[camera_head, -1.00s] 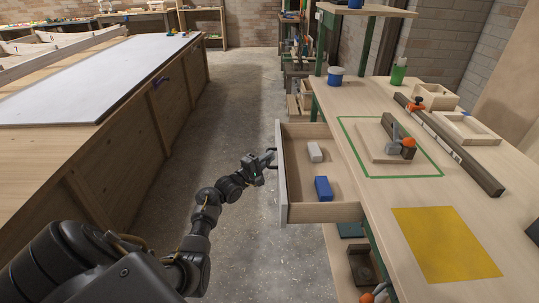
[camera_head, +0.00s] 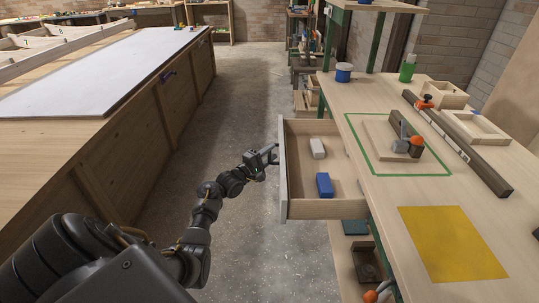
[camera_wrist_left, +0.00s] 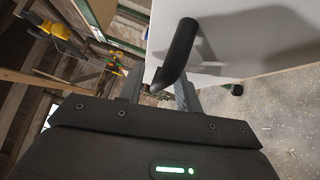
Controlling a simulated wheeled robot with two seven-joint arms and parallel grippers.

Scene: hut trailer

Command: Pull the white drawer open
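The white drawer (camera_head: 284,180) is pulled out from under the workbench, and its inside is visible. A white block (camera_head: 318,148) and a blue block (camera_head: 324,185) lie in it. My left gripper (camera_head: 271,155) is at the outer face of the drawer front. In the left wrist view, the black handle (camera_wrist_left: 180,48) stands out from the white front (camera_wrist_left: 240,40) and its near part lies between the two fingers of my left gripper (camera_wrist_left: 158,92). The fingers appear closed about it; the exact contact is partly hidden. My right gripper is not in view.
The workbench (camera_head: 385,200) on the right carries a yellow sheet (camera_head: 452,243), a clamp and wooden pieces. Open shelving with a dark box (camera_head: 366,262) is below it. A long table (camera_head: 95,85) stands left. The floor (camera_head: 240,100) between is clear.

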